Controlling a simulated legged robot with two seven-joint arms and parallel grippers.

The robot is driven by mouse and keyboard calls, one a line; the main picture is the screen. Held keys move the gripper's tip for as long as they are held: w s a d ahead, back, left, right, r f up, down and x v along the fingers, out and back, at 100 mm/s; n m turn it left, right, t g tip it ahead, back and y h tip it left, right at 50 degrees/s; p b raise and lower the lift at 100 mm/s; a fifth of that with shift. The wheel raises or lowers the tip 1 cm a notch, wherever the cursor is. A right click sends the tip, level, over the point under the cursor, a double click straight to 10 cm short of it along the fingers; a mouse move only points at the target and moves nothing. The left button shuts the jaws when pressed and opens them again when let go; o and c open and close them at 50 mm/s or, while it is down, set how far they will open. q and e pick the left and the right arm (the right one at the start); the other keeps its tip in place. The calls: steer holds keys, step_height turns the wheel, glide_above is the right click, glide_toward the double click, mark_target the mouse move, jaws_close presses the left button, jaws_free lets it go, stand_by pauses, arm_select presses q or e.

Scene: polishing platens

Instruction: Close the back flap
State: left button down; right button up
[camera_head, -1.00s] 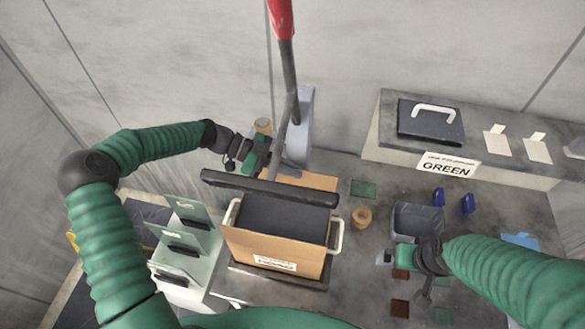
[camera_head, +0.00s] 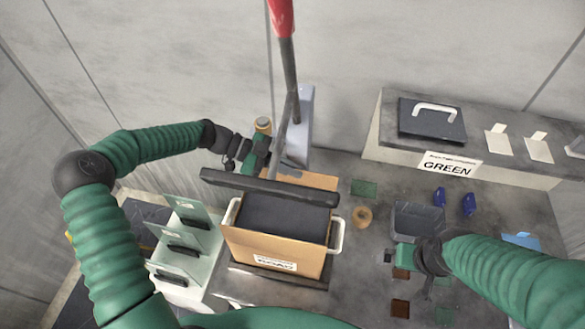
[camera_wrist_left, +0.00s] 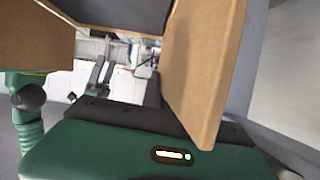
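The cardboard box (camera_head: 262,251) stands on the table in the head view with its dark interior showing. Its tan back flap (camera_head: 318,181) stands out behind the far rim, partly hidden by a dark bar. My left gripper (camera_head: 257,153) is behind the box at the flap's left. In the left wrist view the tan panel (camera_wrist_left: 205,70) rises close beside the gripper. A dark finger (camera_wrist_left: 152,90) is near this panel, apart from another dark finger shape; the gripper looks open. Contact is unclear. My right gripper (camera_head: 389,256) is beside the grey bin; its fingers are too small to judge.
A red-handled pole with a dark crossbar (camera_head: 270,187) hangs across the box's far side. A white rack (camera_head: 185,250) stands left. A tape roll (camera_head: 361,217), grey bin (camera_head: 418,220) and small coloured plates lie right. A raised ledge (camera_head: 385,145) runs along the back.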

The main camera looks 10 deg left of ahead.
arm_select(q)
steer(key=s+m+t+b, duration=0.1)
steer(key=b, duration=0.1)
steer(key=s+f+m+b, duration=0.1)
steer(key=b, duration=0.2)
steer(key=s+m+t+b, duration=0.1)
steer(key=s+b, duration=0.1)
steer(key=b, duration=0.1)
steer(key=shift+f+t, duration=0.3)
steer(key=shift+s+m, duration=0.2)
steer(key=shift+m, duration=0.2)
steer(key=shift+s+f+b, duration=0.2)
steer(key=shift+s+b, duration=0.15)
steer(key=shift+b, duration=0.2)
steer(key=shift+s, duration=0.15)
steer(key=c, duration=1.6)
jaws_free()
steer(key=shift+c, duration=0.2)
steer(key=shift+a, duration=0.1)
steer(key=b+v, duration=0.2)
steer(key=v, duration=1.4)
steer(key=shift+a, duration=0.45)
steer(key=shift+f, duration=0.1)
steer(key=shift+c, duration=0.3)
